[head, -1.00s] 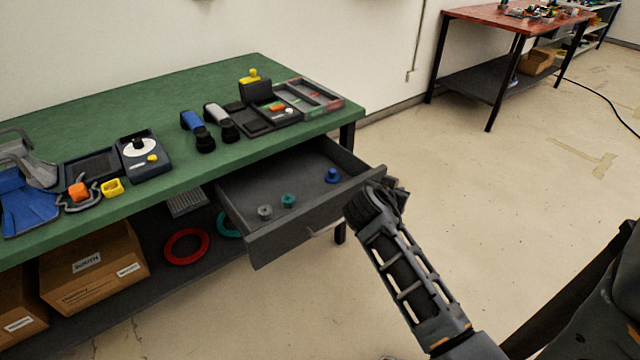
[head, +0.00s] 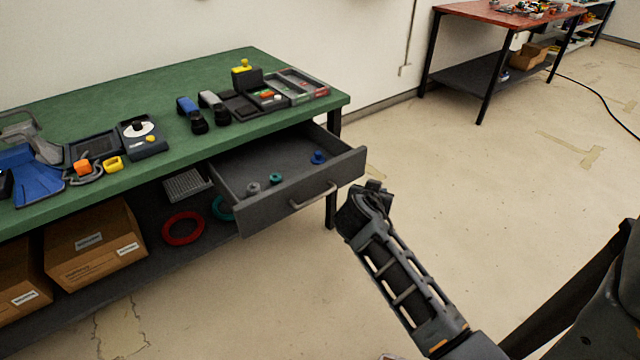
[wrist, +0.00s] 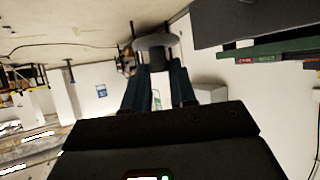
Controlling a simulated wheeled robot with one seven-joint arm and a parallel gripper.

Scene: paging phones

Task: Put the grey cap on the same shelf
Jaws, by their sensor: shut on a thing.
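My gripper (head: 374,196) is in front of the drawer's right end, apart from it. In the wrist view my gripper (wrist: 156,88) is shut on a grey round piece with a wide rim, which looks like the grey cap (wrist: 155,42). The head view hides the held piece behind my gripper. Another small grey cap-like piece (head: 252,189) stands in the open drawer (head: 300,165), beside a teal one (head: 275,179) and a blue one (head: 318,157). The lower shelf (head: 150,230) runs under the green workbench.
On the shelf are cardboard boxes (head: 92,245), a red ring (head: 183,228), a teal ring (head: 222,208) and a grey grid tray (head: 187,184). The drawer, with its handle (head: 314,195), juts out over the floor. The floor to the right is open; a red-topped table (head: 500,18) stands far back.

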